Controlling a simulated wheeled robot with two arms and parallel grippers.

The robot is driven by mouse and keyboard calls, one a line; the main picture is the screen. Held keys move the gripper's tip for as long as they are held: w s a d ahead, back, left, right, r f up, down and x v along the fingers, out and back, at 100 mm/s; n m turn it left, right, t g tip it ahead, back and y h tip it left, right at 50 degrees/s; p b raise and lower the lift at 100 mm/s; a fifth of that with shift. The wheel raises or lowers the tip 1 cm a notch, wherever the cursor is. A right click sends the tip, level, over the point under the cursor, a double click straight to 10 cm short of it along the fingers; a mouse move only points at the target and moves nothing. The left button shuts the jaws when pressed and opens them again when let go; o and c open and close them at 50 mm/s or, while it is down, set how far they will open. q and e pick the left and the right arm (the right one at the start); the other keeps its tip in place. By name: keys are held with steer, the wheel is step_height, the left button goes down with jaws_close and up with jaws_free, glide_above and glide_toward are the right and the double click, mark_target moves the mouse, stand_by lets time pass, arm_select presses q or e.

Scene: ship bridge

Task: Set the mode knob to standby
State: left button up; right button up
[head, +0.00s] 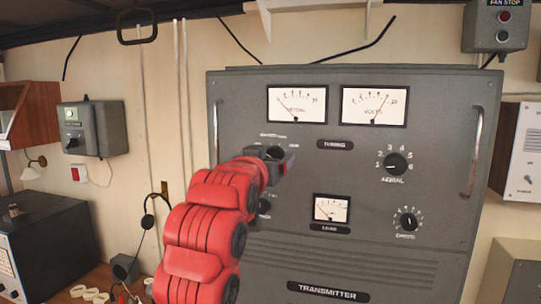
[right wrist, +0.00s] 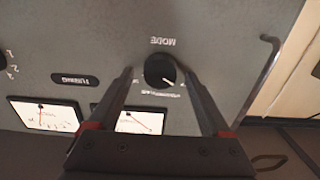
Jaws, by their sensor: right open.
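The mode knob (right wrist: 159,70) is a round black knob with a white pointer line, on the grey transmitter panel (head: 390,255). In the right wrist view it appears upside down with the word MODE above it. Its pointer aims to the lower right there, and the small position labels are too blurred to read. My right gripper (head: 280,155) is open at the upper left of the panel. In the wrist view its two fingers (right wrist: 158,78) lie on either side of the knob; contact is not clear. In the head view my gripper largely covers the knob. My left gripper is out of view.
The aerial knob (head: 395,163) and a lower knob (head: 407,219) are on the panel's right. Upright handles (head: 473,150) stick out at both sides. Meters (head: 297,104) sit above my gripper, and a load meter (head: 332,208) lies below right.

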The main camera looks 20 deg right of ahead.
steer(key=shift+c, duration=0.2)
jaws_close()
steer(key=shift+d+m+b, duration=0.1)
steer(key=shift+m+b, duration=3.8)
steer(key=shift+b, duration=0.3)
steer(key=shift+o, duration=0.2)
jaws_free()
